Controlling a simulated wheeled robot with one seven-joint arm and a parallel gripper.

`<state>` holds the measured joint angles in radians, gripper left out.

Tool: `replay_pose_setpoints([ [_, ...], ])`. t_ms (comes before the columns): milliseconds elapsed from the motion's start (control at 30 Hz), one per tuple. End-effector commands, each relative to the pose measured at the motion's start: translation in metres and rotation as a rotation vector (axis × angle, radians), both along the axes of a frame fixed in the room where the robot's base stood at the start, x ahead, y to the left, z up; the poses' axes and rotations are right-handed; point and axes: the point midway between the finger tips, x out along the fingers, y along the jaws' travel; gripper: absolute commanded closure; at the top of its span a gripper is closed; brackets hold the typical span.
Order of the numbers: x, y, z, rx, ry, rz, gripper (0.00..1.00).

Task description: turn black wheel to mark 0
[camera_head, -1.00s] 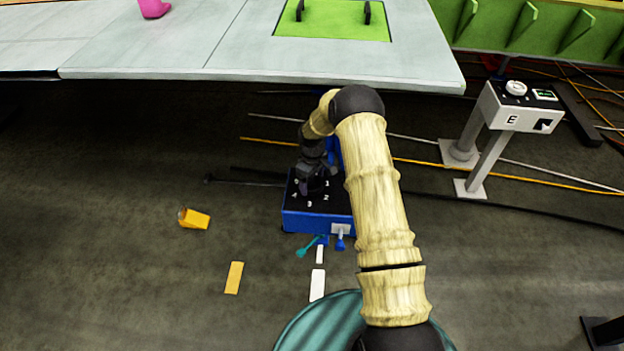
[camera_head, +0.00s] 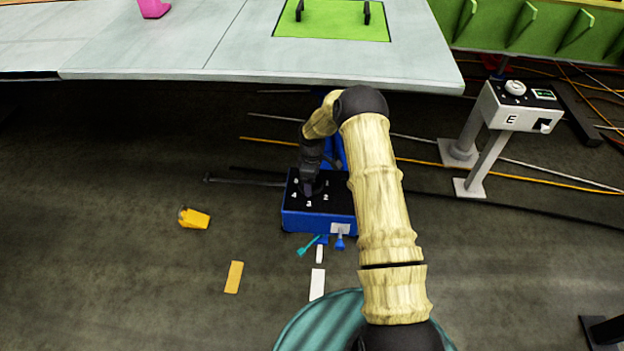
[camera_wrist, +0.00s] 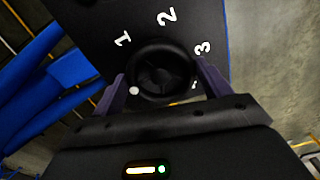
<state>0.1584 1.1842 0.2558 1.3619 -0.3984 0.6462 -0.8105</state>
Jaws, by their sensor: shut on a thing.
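The black wheel (camera_wrist: 160,72) sits on the black top of a blue box (camera_head: 318,221). In the wrist view my gripper (camera_wrist: 161,80) is shut on the wheel, one finger on each side of its rim. A white dot (camera_wrist: 134,91) shows at the wheel's lower left, beside the left finger. The marks 1 (camera_wrist: 123,40), 2 (camera_wrist: 167,17) and 3 (camera_wrist: 203,48) run around the wheel's far side, and part of another mark shows by the right finger. I cannot see mark 0. In the head view my gripper (camera_head: 309,188) covers the wheel.
A grey table (camera_head: 250,55) overhangs behind the box. A grey post panel marked E (camera_head: 512,119) stands to the right. A yellow object (camera_head: 194,218) lies on the floor at left. Teal and blue levers stick out at the box's front. Cables cross the floor.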

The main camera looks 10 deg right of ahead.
Motion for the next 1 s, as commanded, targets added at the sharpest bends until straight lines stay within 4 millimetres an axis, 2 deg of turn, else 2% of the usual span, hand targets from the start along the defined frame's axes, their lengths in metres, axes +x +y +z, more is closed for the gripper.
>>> replay_pose_setpoints([
  [33,0.0024,0.0005,0.002,-0.001,-0.008,0.005,0.19],
  [133,0.002,0.0003,0.0018,-0.001,-0.006,0.004,0.01],
  [567,0.0002,0.0004,0.0002,0.0,-0.001,-0.037,0.01],
  [1000,-0.0013,0.0017,-0.0006,-0.001,0.0,-0.434,0.01],
])
